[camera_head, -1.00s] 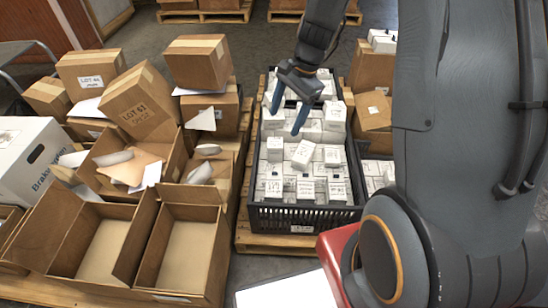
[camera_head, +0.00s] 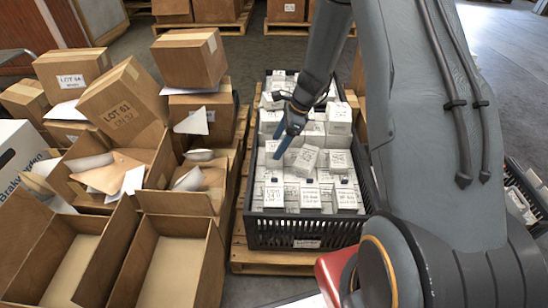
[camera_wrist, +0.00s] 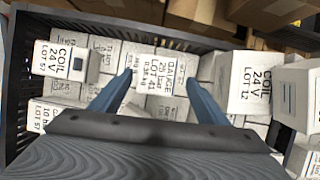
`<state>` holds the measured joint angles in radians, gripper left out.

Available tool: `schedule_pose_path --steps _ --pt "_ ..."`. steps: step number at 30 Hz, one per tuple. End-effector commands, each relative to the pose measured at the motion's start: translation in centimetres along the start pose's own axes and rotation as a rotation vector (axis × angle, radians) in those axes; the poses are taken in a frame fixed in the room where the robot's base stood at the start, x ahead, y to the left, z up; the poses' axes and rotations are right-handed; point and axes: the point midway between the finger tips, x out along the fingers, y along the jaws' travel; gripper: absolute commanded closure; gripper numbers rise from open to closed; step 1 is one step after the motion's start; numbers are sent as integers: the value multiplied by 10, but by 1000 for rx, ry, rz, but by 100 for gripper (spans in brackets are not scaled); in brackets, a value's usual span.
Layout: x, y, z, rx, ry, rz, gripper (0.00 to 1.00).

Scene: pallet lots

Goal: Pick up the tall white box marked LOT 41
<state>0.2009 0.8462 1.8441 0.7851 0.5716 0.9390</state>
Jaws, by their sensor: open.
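The white box marked LOT 41 (camera_wrist: 160,76), also lettered GAUGE 25 bar, shows in the wrist view among other white boxes. Its lettered face is turned toward the wrist camera, and its lower part is hidden. My gripper (camera_wrist: 158,79) is open, with one blue finger on each side of this box in the picture; I cannot tell whether they touch it. In the head view my gripper (camera_head: 280,155) points down into the black crate (camera_head: 300,236). There I cannot pick out LOT 41 by its marking.
White boxes crowd around the fingers. In the wrist view, a COIL 24 V box (camera_wrist: 72,62) stands at left and a COIL 24 V LOT 12 box (camera_wrist: 251,83) at right. The crate sits on a wooden pallet (camera_head: 270,262). Brown cartons (camera_head: 124,102) are stacked at left.

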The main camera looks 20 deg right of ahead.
Motion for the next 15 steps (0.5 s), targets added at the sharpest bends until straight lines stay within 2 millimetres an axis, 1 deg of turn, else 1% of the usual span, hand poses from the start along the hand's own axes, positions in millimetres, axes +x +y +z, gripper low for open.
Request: schedule_pose_path --steps 5,12,15 --pt "15 2 -2 0 0 0 31" --pt "49 5 -5 -2 1 0 31" --pt "53 5 -4 -1 1 -1 31"
